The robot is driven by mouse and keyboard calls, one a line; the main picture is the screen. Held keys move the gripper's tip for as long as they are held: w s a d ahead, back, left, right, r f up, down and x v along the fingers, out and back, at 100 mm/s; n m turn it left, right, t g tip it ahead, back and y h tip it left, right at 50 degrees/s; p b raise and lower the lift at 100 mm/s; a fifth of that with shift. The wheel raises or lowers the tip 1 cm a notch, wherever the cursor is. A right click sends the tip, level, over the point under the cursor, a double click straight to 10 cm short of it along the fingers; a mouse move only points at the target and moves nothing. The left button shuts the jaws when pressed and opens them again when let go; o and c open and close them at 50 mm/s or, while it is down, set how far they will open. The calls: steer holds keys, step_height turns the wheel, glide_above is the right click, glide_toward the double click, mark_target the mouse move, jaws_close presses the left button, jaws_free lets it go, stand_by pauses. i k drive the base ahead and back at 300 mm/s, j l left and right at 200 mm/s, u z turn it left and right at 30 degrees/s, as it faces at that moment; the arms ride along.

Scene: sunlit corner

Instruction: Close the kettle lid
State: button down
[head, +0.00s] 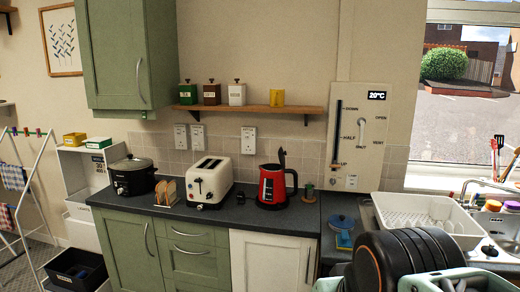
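The red kettle (272,188) stands upright on the dark worktop, in the middle of the head view. It has a black handle on its right side and a black base. Its black lid (282,158) is raised and stands up above the top of the kettle, so the kettle is open. My gripper's fingers are not visible.
A white toaster (209,183) stands left of the kettle, with a black slow cooker (131,175) further left. A shelf (250,108) with canisters hangs above. The worktop (240,212) in front is clear.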

mark_target(281, 154)
steer(key=i+l, duration=0.1)
steer(key=i, duration=0.45)
steer(key=i+l+u, duration=0.15)
steer(key=i, duration=0.45)
